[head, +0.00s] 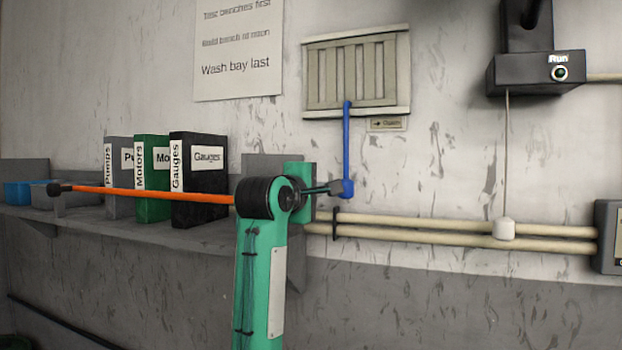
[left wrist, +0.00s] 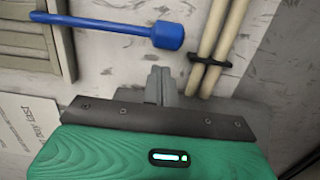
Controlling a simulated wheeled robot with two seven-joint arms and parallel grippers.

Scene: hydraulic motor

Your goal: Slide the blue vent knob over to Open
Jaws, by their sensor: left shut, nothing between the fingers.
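The blue vent knob (head: 342,188) sits at the lower end of a blue rod (head: 347,140) that hangs from the slatted vent (head: 350,75) on the wall. A small plate with an arrow and "Open" (head: 387,123) is right of the rod, under the vent. My left gripper (head: 328,189) is shut and empty, immediately left of the knob in the head view. In the left wrist view the shut fingers (left wrist: 160,80) are below the blue knob (left wrist: 167,35), with a gap in the picture. Whether they touch cannot be told. My right gripper is not in view.
Pale pipes (head: 440,229) run along the wall below the knob. A cord with a white pull (head: 504,229) hangs under the black Run box (head: 535,72). An orange rod (head: 150,194) crosses before the binders (head: 198,205) on the shelf.

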